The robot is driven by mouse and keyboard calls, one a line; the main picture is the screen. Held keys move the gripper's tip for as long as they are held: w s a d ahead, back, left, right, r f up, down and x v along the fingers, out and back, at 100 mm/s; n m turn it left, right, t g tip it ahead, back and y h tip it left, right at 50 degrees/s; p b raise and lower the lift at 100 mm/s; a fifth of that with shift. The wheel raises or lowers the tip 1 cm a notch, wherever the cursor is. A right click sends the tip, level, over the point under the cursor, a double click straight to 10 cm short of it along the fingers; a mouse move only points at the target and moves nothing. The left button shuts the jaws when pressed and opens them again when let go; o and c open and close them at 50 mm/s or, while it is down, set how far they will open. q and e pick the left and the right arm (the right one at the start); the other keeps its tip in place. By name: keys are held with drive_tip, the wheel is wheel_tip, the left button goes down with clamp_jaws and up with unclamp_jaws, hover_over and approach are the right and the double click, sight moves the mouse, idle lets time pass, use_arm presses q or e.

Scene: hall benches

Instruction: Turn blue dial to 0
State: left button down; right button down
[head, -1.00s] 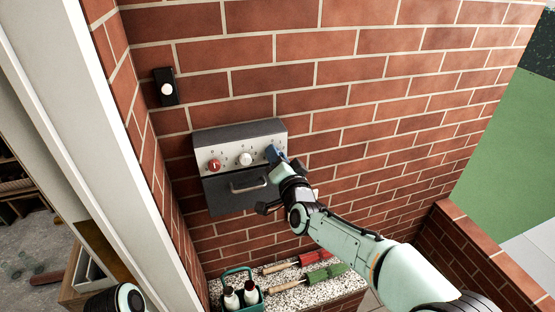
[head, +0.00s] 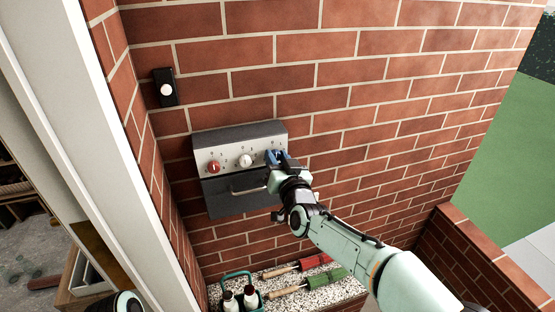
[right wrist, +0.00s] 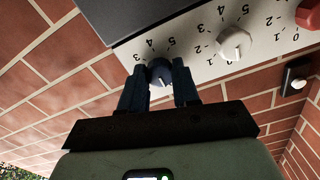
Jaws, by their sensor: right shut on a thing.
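The blue dial (right wrist: 160,72) is the end knob on the pale face of a wall-mounted control box (head: 212,136), at the right in the head view. My right gripper (head: 277,158) is at that dial. In the right wrist view its two dark fingers (right wrist: 160,84) are closed on the dial's sides, one on each side. Printed numbers ring the dial, but the fingers hide some. A pale mark shows on the dial, but I cannot tell which number it points at. My left gripper is not in view.
A white dial (head: 245,160) and a red dial (head: 213,167) share the panel, with a handle (head: 249,190) below. A black wall switch (head: 166,87) is at upper left. A speckled counter (head: 318,296) below holds a bottle caddy (head: 238,277) and red and green tools.

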idle(0.4)
drive_tip(key=c, duration=0.8)
unclamp_jaws()
drive_tip(key=shift+s, duration=0.1)
drive_tip(key=b+v, duration=0.2)
drive_tip(key=v, duration=1.1)
drive_tip(key=shift+s+d, duration=0.1)
